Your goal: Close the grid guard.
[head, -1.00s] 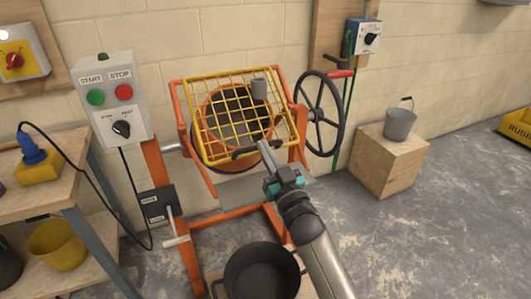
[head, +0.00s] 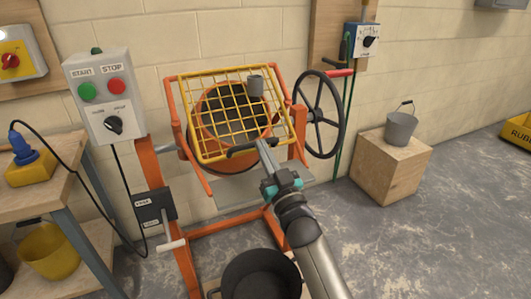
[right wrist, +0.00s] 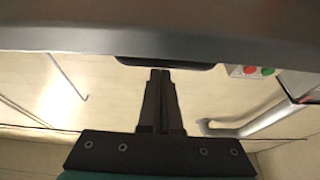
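The grid guard (head: 187,117) is a yellow wire grid on the orange mixer, lying across the view of the drum's round mouth. I cannot tell how much gap is between grid and drum rim (head: 268,112). A black bar handle (head: 243,149) runs along its lower edge. It also shows as a dark bar in the right wrist view (right wrist: 165,63). My right gripper (head: 264,146) is at the handle's right part, its fingers together. In the right wrist view the fingertips (right wrist: 160,72) meet the handle's edge; I see no grip around it. My left gripper is not in view.
A grey cup-like piece (head: 256,86) sits at the grid's upper right. A black handwheel (head: 319,115) stands close on the right. The control box (head: 104,95) is at left. A black tub (head: 260,275) stands below the mixer, under my right arm.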

